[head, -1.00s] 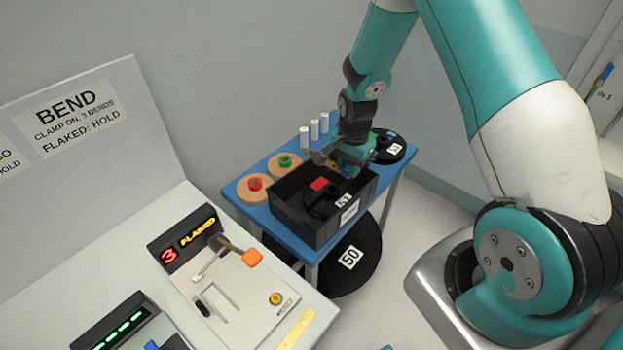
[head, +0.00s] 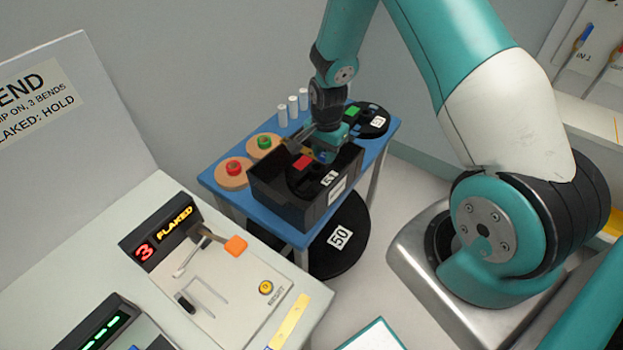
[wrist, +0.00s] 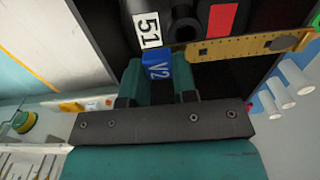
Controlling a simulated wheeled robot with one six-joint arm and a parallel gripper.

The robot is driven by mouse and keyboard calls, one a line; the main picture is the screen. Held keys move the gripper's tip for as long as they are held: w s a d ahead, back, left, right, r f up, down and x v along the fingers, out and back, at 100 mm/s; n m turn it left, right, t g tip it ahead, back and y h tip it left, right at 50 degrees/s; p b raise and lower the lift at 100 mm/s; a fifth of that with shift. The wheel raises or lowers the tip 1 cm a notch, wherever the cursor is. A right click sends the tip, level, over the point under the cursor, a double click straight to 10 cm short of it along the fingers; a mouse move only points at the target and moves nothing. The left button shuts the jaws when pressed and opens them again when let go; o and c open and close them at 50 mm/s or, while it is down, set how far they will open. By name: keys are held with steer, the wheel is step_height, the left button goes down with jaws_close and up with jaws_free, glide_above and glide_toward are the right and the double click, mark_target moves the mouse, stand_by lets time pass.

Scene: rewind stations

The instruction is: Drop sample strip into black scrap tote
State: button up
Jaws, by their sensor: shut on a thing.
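The black scrap tote (head: 272,193) stands on a blue table. My gripper (head: 328,154) is over its far right part, pointing down. In the wrist view, my gripper (wrist: 160,85) is shut on the blue tab (wrist: 157,70), marked V2, of the sample strip. The strip's yellow, dark-marked length (wrist: 245,47) runs right from the tab, across the tote's dark inside. A black spool with a red patch (head: 302,161) and a label reading 51 (wrist: 147,30) is inside the tote. The strip's height above the tote floor is unclear.
Wooden discs with a red (head: 233,166) and a green (head: 264,142) piece stand left of the tote. Several white cylinders (head: 293,106) and a black spool (head: 373,121) are behind it. A large spool marked 50 (head: 341,237) is below. The bend station (head: 215,265) is front left.

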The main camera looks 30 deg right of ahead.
steer(key=o, duration=1)
steer(key=shift+r, duration=0.15)
step_height(320, 180, up, 17)
steer(key=b, duration=0.3)
steer(key=shift+r, duration=0.1)
steer(key=s+a+r+n+y, duration=0.1)
steer(key=s+a+r+n, duration=0.2)
steer(key=s+a+n, duration=0.3)
steer(key=s+a+r+n+y, duration=0.1)
steer(key=s+a+r+n, duration=0.2)
steer(key=s+a+n, duration=0.4)
steer(key=s+a+r+n+y, duration=0.2)
steer(key=s+a+r+n, duration=0.1)
steer(key=s+a+n, duration=0.4)
steer(key=shift+s+r+n, duration=0.2)
steer(key=shift+s, duration=0.6)
steer(key=shift+s+r+n, duration=0.2)
steer(key=shift+s, duration=0.6)
